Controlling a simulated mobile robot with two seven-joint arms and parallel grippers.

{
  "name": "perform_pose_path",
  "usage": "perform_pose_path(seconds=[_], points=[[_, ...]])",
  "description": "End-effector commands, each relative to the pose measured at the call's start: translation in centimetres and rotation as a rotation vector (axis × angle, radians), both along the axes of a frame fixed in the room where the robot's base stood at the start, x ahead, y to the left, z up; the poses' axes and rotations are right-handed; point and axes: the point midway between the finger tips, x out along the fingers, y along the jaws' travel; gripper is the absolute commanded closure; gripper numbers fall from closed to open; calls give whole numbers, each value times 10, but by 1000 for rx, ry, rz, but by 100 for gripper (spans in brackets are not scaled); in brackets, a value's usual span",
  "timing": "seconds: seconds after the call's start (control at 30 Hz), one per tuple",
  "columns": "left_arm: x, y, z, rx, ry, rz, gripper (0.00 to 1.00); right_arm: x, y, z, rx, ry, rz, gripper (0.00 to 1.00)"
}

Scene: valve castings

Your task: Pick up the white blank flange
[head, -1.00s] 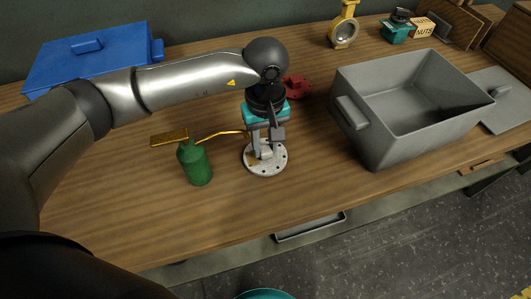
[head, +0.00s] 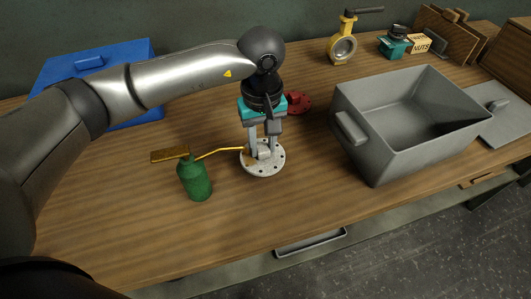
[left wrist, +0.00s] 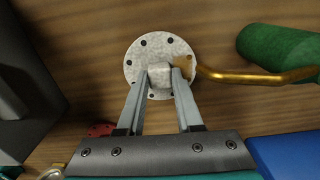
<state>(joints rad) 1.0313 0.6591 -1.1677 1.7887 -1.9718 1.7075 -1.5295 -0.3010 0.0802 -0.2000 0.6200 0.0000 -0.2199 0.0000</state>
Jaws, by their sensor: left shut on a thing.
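The white blank flange (head: 262,164) is a round, pale, speckled disc with bolt holes around its rim and a raised block in the middle. It appears to lie flat on the wooden bench. My left gripper (head: 264,152) points down over it, shut on the flange's central block. In the left wrist view the two fingers (left wrist: 161,80) stand on either side of the block, and the flange (left wrist: 138,52) shows beyond them. My right gripper is not in view.
A green oil can (head: 195,178) with a brass spout stands close left of the flange. A grey open bin (head: 380,150) is to the right. A red part (head: 298,103) lies behind the gripper, and a blue toolbox (head: 135,75) at the back left. Bench in front is clear.

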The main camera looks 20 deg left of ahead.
Motion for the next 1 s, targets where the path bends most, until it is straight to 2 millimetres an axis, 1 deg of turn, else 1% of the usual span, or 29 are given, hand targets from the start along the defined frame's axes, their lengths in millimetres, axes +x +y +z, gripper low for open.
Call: perform_pose_path(seconds=[0.03, 0.3, 0.6, 0.8, 1.0], points=[[9, 5, 1, -3, -7, 4, 100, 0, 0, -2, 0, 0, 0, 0], [53, 35, 1, -4, -6, 5, 100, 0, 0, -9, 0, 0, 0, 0], [96, 64, 2, -4, -6, 3, 100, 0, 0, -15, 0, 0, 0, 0], [116, 78, 2, -4, -5, 1, 100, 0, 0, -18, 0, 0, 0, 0], [128, 86, 2, -5, -6, -2, 100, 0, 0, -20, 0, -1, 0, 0]])
